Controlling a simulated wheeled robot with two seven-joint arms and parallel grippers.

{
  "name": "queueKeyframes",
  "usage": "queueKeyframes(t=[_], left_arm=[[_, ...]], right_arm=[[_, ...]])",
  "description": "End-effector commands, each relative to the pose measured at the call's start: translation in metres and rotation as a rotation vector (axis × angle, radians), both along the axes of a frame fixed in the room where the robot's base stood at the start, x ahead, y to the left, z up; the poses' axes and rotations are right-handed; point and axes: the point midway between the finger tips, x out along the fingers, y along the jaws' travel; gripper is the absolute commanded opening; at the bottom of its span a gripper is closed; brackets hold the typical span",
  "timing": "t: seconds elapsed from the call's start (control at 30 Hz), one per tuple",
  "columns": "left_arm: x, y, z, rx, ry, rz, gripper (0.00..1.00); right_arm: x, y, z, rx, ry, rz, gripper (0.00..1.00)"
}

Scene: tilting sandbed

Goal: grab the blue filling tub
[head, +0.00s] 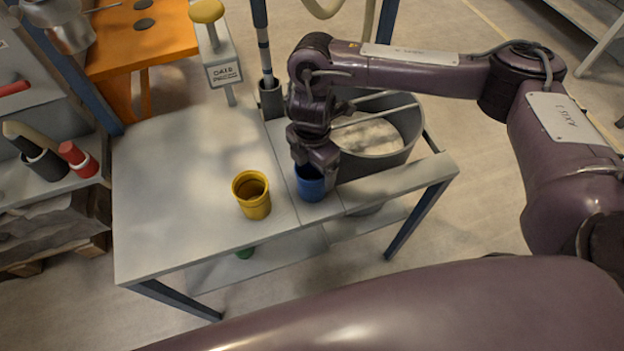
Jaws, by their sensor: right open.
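The blue filling tub (311,187) stands upright on the grey table, near its front edge. My right gripper (314,166) points down right at the tub's top and hides part of its rim. The jaws are open; whether the fingers touch the tub or straddle its wall I cannot tell. My left gripper does not show.
A yellow tub (253,204) stands just left of the blue one on the grey table (160,220). A large grey round bin (385,168) sits behind and right. A dark holder (271,100) with a pole stands at the back. The table's left part is clear.

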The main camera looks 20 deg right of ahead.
Motion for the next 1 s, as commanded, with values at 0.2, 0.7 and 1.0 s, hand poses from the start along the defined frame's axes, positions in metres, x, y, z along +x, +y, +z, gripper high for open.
queueKeyframes(t=[0.2, 0.7, 1.0], left_arm=[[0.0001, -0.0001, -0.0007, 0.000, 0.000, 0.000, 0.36], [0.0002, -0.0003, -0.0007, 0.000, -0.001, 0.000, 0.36], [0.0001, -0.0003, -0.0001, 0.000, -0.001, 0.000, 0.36]], right_arm=[[0.0001, 0.0003, -0.0048, 0.000, -0.001, 0.001, 0.88], [0.0001, 0.0004, -0.0045, 0.000, -0.001, 0.001, 0.34], [0.0005, 0.0003, -0.0024, 0.001, -0.002, 0.001, 0.32]])
